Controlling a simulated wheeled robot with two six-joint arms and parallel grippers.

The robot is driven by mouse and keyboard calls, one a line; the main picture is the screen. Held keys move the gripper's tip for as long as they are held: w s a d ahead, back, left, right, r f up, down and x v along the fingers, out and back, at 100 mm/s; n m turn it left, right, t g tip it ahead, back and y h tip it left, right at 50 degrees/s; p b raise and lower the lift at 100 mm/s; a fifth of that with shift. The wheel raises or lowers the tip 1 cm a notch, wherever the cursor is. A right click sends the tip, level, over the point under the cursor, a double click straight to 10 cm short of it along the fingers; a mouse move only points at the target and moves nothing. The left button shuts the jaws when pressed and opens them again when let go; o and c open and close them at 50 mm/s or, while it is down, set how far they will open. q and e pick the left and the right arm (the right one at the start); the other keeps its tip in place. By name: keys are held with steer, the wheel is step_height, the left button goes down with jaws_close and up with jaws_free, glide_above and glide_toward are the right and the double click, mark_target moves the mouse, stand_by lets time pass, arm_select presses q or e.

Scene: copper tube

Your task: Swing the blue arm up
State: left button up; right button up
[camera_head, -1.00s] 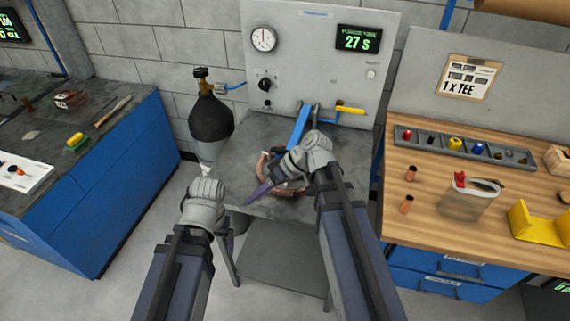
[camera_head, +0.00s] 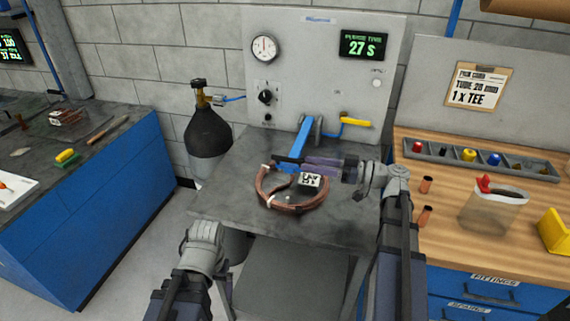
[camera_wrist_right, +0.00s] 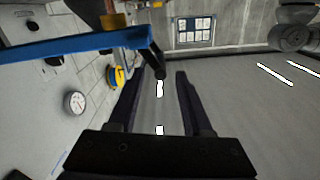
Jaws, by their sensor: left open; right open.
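The blue arm (camera_head: 299,142) slants from a bracket at the foot of the grey panel down toward the front left. My right gripper (camera_head: 287,164) is open and reaches in from the right at its lower end. In the right wrist view the blue arm (camera_wrist_right: 75,43) crosses the upper left. A dark peg (camera_wrist_right: 156,62) hangs from its end, and its tip shows between my right fingertips (camera_wrist_right: 160,73). I cannot tell whether they touch it. My left gripper (camera_head: 203,236) is low at the bench's front left, away from the arm, its fingers mostly hidden.
A copper tube coil (camera_head: 290,207) with a white tag (camera_head: 310,181) lies on the grey bench just below my right gripper. A yellow-handled valve (camera_head: 356,122) is right of the bracket. A black gas cylinder (camera_head: 209,135) stands left. A wooden bench (camera_head: 450,215) is at right.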

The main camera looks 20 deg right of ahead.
mark_target(286, 159)
steer(key=shift+x, duration=3.95)
steer(key=shift+c, duration=0.2)
jaws_close()
